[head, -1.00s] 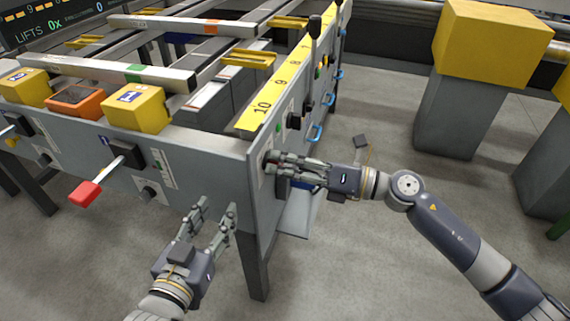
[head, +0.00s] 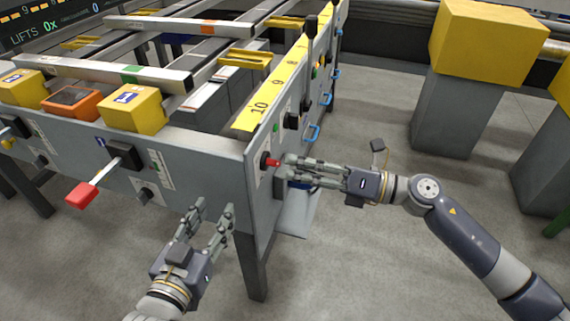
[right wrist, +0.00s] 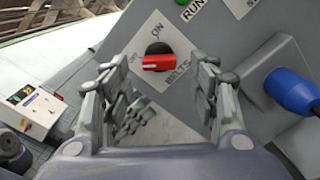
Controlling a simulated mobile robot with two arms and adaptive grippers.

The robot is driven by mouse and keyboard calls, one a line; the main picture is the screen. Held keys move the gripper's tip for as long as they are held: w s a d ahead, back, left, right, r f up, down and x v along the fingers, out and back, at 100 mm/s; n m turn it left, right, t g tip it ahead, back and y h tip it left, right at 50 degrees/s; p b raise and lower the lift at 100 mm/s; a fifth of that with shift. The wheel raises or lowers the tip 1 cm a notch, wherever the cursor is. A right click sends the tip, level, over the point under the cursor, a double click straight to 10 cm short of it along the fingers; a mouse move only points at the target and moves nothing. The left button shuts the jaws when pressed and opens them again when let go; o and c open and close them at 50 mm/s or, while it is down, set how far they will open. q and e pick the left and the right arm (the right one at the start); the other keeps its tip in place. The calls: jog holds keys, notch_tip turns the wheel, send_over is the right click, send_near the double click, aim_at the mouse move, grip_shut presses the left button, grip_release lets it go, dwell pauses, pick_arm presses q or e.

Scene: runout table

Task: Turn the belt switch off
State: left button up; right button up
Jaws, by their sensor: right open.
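The belt switch is a red-handled rotary knob (right wrist: 157,62) on a white plate marked ON and BELTS, with OFF lettering at the left. In the right wrist view its red bar lies about level, in line with the OFF side. The head view shows the knob (head: 271,162) on the end panel, just left of my right gripper (head: 286,170). My right gripper (right wrist: 157,85) is open, its fingers apart on either side of the knob's picture, and holds nothing. My left gripper (head: 213,213) is open and empty below the front panel's corner.
A red-tipped lever (head: 82,194) juts from the front panel. A blue plug (right wrist: 290,90) sits beside the switch in the right wrist view. Yellow boxes on grey pedestals (head: 455,115) stand at the right; open floor lies between.

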jog(key=v, duration=0.8)
